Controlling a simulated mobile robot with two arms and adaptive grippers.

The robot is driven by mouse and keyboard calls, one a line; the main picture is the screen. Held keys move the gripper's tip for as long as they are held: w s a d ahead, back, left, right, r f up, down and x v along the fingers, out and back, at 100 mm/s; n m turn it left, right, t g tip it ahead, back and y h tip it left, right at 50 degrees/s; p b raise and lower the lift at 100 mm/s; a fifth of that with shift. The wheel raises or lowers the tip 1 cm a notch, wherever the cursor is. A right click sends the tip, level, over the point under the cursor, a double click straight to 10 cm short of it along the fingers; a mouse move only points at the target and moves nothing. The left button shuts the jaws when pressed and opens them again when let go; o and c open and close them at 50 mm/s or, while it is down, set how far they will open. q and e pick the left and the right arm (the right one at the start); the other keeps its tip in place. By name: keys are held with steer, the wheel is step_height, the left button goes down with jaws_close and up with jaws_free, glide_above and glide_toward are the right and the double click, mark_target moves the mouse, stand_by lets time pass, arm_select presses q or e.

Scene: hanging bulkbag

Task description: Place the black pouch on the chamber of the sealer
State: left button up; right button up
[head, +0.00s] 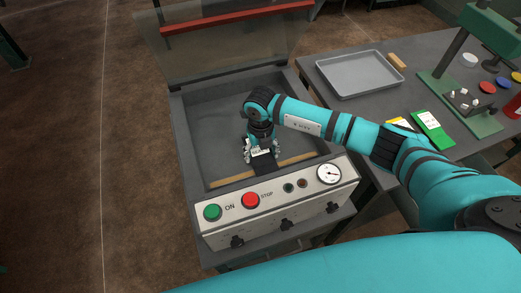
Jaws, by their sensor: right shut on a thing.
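The sealer (178,105) stands in the middle of the head view with its clear lid (215,50) raised. Its grey chamber (208,130) is open, and a tan bar (233,178) runs along the chamber's front edge. My right gripper (262,155) is over the front part of the chamber, pointing down. It is shut on the black pouch (264,167), which shows as a small dark patch just below the fingers, over the tan bar. Most of the pouch is hidden, and I cannot tell whether it touches the chamber floor. My left gripper is out of view.
The sealer's front panel has a green button (212,212), a red button (250,200) and a gauge (329,173). To the right, a table holds a grey metal tray (360,75), a green packet (432,128) and a green stand (465,115). The chamber's left side is clear.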

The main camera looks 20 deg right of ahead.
mark_target(260, 152)
steer(key=shift+f, duration=0.2)
steer(key=o, duration=0.9)
steer(key=shift+r, duration=0.1)
steer(key=o, duration=0.3)
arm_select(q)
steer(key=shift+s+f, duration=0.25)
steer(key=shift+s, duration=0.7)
arm_select(e)
steer(key=shift+o, duration=0.2)
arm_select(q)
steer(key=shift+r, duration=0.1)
arm_select(e)
steer(key=shift+r, duration=0.1)
steer(key=shift+r, duration=0.15)
arm_select(q)
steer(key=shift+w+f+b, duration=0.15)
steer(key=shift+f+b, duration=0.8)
steer(key=shift+b, duration=0.05)
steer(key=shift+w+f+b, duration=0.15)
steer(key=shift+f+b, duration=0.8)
arm_select(e)
step_height(260, 152, up, 12)
